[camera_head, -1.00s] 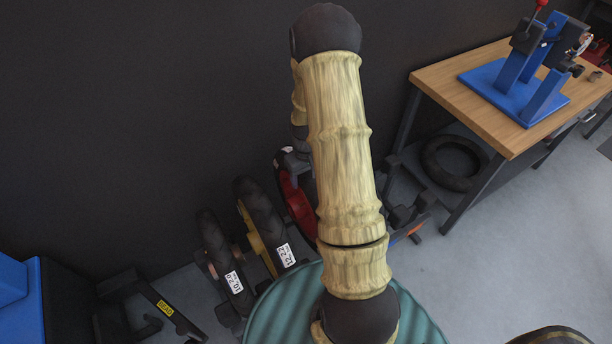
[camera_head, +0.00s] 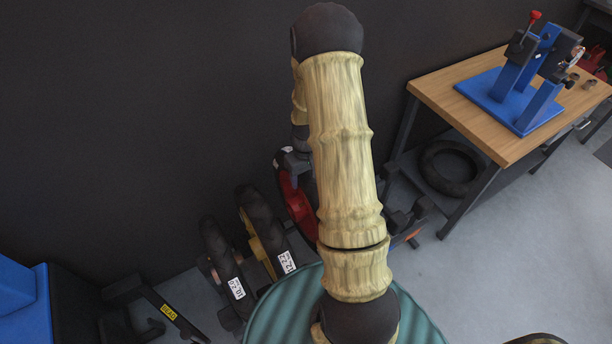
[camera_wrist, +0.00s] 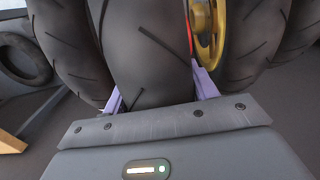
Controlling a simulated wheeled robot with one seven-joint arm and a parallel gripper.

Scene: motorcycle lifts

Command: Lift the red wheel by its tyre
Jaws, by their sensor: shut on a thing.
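The red wheel (camera_head: 287,186) stands against the dark wall in the head view, largely hidden behind my arm; its red rim shows at the arm's left edge. In the wrist view its black tyre (camera_wrist: 148,45) fills the middle, with a thin strip of red at its right side. My gripper (camera_wrist: 158,92) is shut on this tyre, with one lilac finger on each side. In the head view only part of the gripper shows beside the arm. The wheel's lower edge is hidden, so I cannot tell its clearance from below.
A yellow-rimmed wheel (camera_head: 262,232) and another labelled wheel (camera_head: 222,262) stand close to the left. A wooden-topped bench (camera_head: 480,110) with a blue stand (camera_head: 518,90) is at right, with a loose tyre (camera_head: 449,168) beneath. Open grey floor lies at lower right.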

